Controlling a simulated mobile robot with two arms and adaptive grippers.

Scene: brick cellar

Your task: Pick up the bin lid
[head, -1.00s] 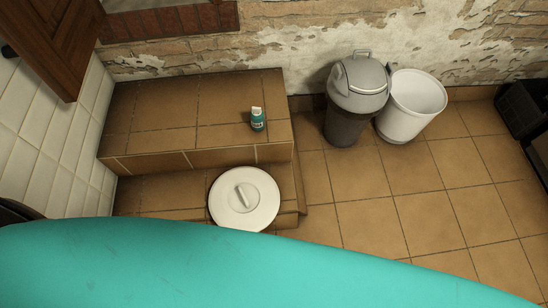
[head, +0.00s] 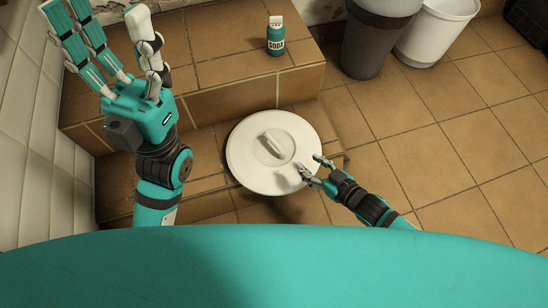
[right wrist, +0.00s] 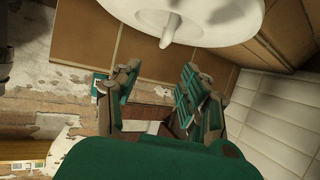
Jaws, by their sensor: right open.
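The bin lid (head: 252,160) is a round white disc with a bar handle on top. It lies flat over the lower tiled step, in the middle of the head view. It also shows at the top of the right wrist view (right wrist: 205,18), with its handle sticking out. My right gripper (head: 312,164) is open and empty at the lid's right edge, and its fingertips overlap the rim in the picture. I cannot tell whether they touch it. My left gripper (head: 108,32) is raised at the left with its fingers spread, open and empty, apart from the lid.
A grey bin (head: 372,42) and a white bin (head: 432,32) stand on the floor at the back right. A white tiled wall (head: 28,130) closes off the left.

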